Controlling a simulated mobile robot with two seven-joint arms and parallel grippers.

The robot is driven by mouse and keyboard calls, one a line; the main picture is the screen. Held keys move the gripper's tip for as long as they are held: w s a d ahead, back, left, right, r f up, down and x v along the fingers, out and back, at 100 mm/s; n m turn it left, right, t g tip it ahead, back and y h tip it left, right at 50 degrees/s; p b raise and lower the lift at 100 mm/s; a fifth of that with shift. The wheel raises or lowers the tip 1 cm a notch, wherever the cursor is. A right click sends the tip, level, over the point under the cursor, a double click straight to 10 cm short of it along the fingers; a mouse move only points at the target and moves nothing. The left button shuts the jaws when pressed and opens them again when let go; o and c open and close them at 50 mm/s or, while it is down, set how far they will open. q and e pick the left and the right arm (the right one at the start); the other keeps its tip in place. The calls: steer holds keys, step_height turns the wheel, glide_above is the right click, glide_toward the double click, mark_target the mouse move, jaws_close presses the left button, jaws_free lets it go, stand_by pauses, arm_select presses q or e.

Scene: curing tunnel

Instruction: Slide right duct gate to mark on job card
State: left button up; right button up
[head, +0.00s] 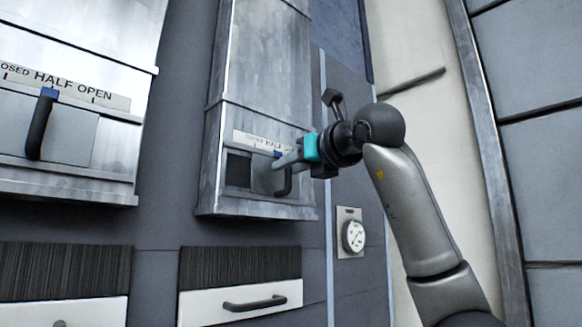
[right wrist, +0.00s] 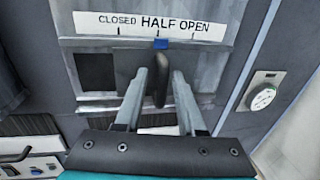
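The right duct (head: 262,75) is a grey metal shaft with a sliding gate low on its front. Its gate has a dark upright handle (right wrist: 161,88) under a blue pointer (right wrist: 161,43). The pointer stands below the word HALF on the label strip (right wrist: 205,27), which reads CLOSED, HALF, OPEN. A dark opening (right wrist: 97,73) shows left of the gate plate. My right gripper (head: 277,163) reaches in from the right at the handle. In the right wrist view its fingers stand either side of the handle, seemingly with small gaps. My left gripper and the job card are not in view.
A left duct (head: 75,30) has a similar gate, handle (head: 40,124) and label. A round dial (head: 353,236) is on the wall right of the right duct. A drawer with a bar handle (head: 254,303) is below. Clear wall lies between the ducts.

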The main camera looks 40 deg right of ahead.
steer(key=shift+o, duration=0.4)
steer(key=s+a+b, duration=0.1)
steer(key=s+b, duration=0.2)
steer(key=s, duration=1.2)
steer(key=shift+a+b, duration=0.3)
steer(key=shift+a, duration=0.05)
